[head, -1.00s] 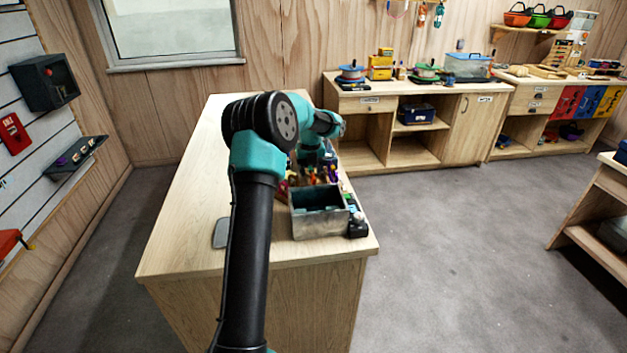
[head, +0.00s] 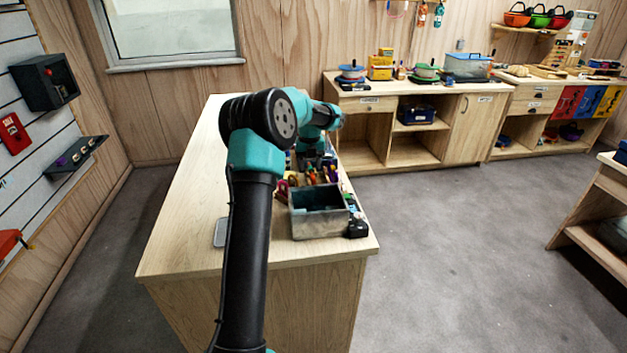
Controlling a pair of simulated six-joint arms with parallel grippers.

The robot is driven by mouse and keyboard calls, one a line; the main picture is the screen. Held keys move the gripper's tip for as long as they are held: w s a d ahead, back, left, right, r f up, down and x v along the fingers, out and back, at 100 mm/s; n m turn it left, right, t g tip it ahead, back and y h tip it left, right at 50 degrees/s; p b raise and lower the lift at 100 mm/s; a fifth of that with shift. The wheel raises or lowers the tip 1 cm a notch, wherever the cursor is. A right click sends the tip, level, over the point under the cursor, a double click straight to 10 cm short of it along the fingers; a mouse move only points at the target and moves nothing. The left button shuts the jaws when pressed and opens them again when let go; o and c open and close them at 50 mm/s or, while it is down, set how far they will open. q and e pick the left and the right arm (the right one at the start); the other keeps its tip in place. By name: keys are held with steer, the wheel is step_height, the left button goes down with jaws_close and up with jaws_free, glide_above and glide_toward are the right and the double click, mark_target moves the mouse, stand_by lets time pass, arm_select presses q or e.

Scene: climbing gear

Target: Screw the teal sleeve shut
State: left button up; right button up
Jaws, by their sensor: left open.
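My left arm reaches over the wooden counter, and my left gripper (head: 316,161) points down just behind a row of small coloured carabiners (head: 312,177). The gripper is open; its fingertips are small and partly hidden by the arm and the gear. The carabiners are red, green, yellow and purple. I cannot make out a teal sleeve on any of them at this size. My right gripper is not in view.
A grey open box (head: 319,226) stands on the counter (head: 185,215) in front of the carabiners, with small dark items (head: 356,226) at its right. A flat grey object (head: 220,232) lies left of my arm. The counter's left side is clear.

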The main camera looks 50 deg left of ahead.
arm_select(q)
steer(key=shift+s+a, duration=0.3)
steer(key=shift+s, duration=0.2)
stand_by(0.3)
steer(key=shift+f, duration=0.5)
steer(key=shift+w+d, duration=0.35)
steer(key=shift+w, duration=0.25)
steer(key=shift+r, duration=0.1)
step_height(320, 180, up, 10)
stand_by(1.0)
